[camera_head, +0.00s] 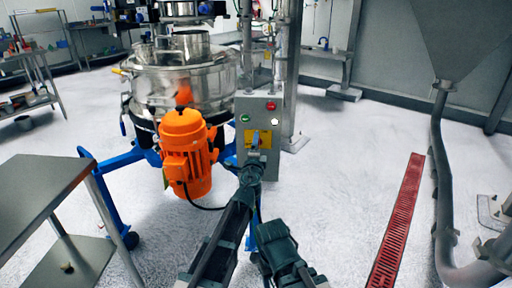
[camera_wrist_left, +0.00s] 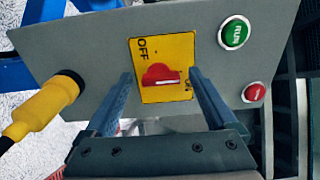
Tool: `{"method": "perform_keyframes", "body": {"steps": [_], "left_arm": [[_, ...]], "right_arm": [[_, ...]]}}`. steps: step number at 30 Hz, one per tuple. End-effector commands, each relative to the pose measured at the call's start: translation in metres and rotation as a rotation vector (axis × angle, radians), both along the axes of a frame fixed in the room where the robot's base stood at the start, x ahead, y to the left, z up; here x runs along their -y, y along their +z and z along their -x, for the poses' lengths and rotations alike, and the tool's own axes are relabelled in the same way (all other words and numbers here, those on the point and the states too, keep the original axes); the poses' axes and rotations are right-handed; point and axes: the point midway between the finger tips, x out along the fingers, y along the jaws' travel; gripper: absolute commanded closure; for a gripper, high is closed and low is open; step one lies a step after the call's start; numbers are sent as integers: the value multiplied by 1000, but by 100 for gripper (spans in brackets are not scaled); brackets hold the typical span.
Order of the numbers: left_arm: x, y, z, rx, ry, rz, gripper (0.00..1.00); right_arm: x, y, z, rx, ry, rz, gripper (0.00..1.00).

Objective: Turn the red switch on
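The red switch (camera_wrist_left: 160,77) is a rotary knob on a yellow plate (camera_wrist_left: 178,50) on the grey control box. OFF is printed at the plate's upper left and ON at its right in the left wrist view. The knob's bar lies crosswise, its right end near ON. In the head view the yellow plate (camera_head: 265,135) is partly covered by my left gripper (camera_head: 256,146). My left gripper is open, with one finger on each side of the knob and visible gaps to it. My right arm shows at the bottom of the head view; its fingers cannot be made out.
The box also carries a green RUN button (camera_wrist_left: 235,32) and a red button (camera_wrist_left: 254,92). A yellow cable plug (camera_wrist_left: 45,103) sticks out of its side. An orange motor (camera_head: 186,150) and the steel sifter (camera_head: 180,80) stand left of the box. A metal table (camera_head: 40,195) is at left.

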Motion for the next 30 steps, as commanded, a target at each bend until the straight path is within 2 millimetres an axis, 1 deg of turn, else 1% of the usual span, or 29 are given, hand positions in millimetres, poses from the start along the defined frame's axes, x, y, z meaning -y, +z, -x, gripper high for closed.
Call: {"method": "perform_keyframes", "body": {"steps": [8,11,14,20,27,30], "left_arm": [[-1,0,3,0,1,0,9],[-1,0,10,0,1,0,9],[-2,0,21,0,0,0,9],[-5,0,59,0,0,0,9],[-9,0,112,0,-1,0,9],[-10,0,128,0,-1,0,9]], "right_arm": [[0,0,0,0,0,0,38],[0,0,0,0,0,0,38],[0,0,0,0,0,0,38],[0,0,0,0,0,0,38],[0,0,0,0,0,0,38],[0,0,0,0,0,0,38]]}}
